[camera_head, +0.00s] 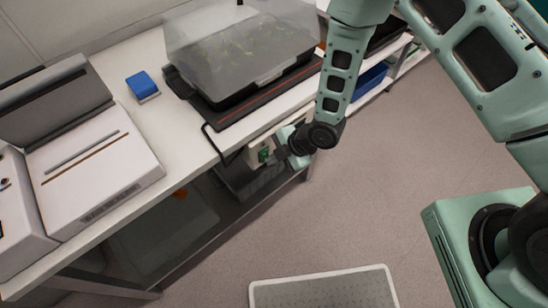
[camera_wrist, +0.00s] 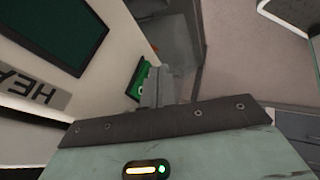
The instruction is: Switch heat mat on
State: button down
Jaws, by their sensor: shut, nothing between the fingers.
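The heat mat (camera_head: 262,103), black with an orange stripe, lies on the bench under a black tray with a clear dome (camera_head: 240,45). A dark cable runs from it over the bench edge to a pale control box (camera_head: 257,153) on the bench front. The box has a green switch (camera_head: 264,155). In the wrist view the switch (camera_wrist: 136,80) is green in a dark frame, beside a panel with a dark green screen (camera_wrist: 55,30) and a partly cut "HEA" label (camera_wrist: 30,95). My gripper (camera_head: 283,153) is shut and empty, its fingertips (camera_wrist: 158,80) close beside the switch. Contact and switch position cannot be told.
A blue box (camera_head: 142,86) and a white-and-grey machine (camera_head: 95,170) stand on the bench to the left. A lower shelf (camera_head: 185,225) lies beneath. The floor (camera_head: 400,190) in front is open, with a pale-edged mat or platform (camera_head: 325,292) at the bottom.

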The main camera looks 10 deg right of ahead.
jog(key=shift+w+a+f, duration=0.1)
jog(key=shift+w+a, duration=0.05)
jog(key=shift+w, duration=0.1)
